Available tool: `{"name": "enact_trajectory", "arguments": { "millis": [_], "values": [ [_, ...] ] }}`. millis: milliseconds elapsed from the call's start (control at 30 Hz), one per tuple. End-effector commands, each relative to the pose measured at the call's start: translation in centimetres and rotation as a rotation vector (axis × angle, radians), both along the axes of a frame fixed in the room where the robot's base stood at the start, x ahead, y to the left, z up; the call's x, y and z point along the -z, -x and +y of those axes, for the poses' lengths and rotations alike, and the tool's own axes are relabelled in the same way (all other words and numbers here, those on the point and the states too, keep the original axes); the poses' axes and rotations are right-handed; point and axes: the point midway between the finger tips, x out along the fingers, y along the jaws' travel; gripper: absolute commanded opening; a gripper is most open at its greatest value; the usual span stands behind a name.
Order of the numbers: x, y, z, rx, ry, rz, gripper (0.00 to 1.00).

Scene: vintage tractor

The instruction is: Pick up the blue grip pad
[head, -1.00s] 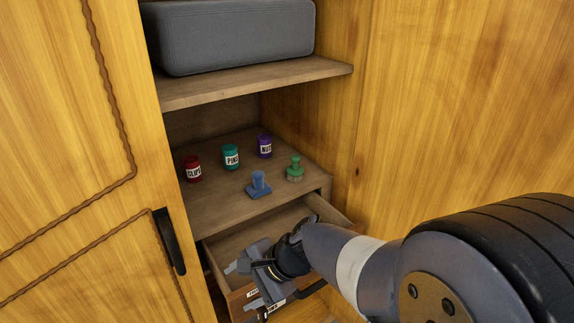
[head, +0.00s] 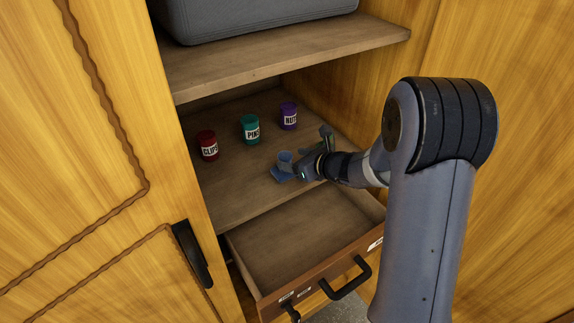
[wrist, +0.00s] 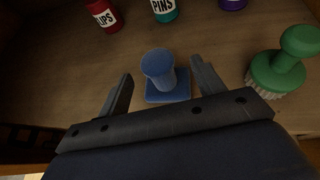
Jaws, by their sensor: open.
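The blue grip pad (wrist: 160,71) stands upright on the lower shelf, with a round knob on a square base. It also shows in the head view (head: 284,160), partly hidden by my gripper. My gripper (wrist: 160,88) is open, with one finger on each side of the pad's base in the wrist view. The fingers look apart from the pad; the exact gap is hard to tell. In the head view my gripper (head: 303,160) reaches in from the right at shelf height.
A green brush (wrist: 282,66) stands close right of my gripper. Red (head: 208,146), teal (head: 250,130) and purple (head: 288,116) jars stand behind. An open, empty-looking drawer (head: 300,235) juts out below. A shelf (head: 290,55) with a grey case (head: 250,15) is above.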

Motion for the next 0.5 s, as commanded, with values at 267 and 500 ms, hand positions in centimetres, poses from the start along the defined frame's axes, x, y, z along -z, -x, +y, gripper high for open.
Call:
{"name": "enact_trajectory", "arguments": {
  "millis": [267,500],
  "values": [
    [0.7,-1.0,1.2,-0.002,0.001,0.001,0.64],
    [1.9,-2.8,3.3,-0.004,0.002,0.001,0.64]
  ]
}}
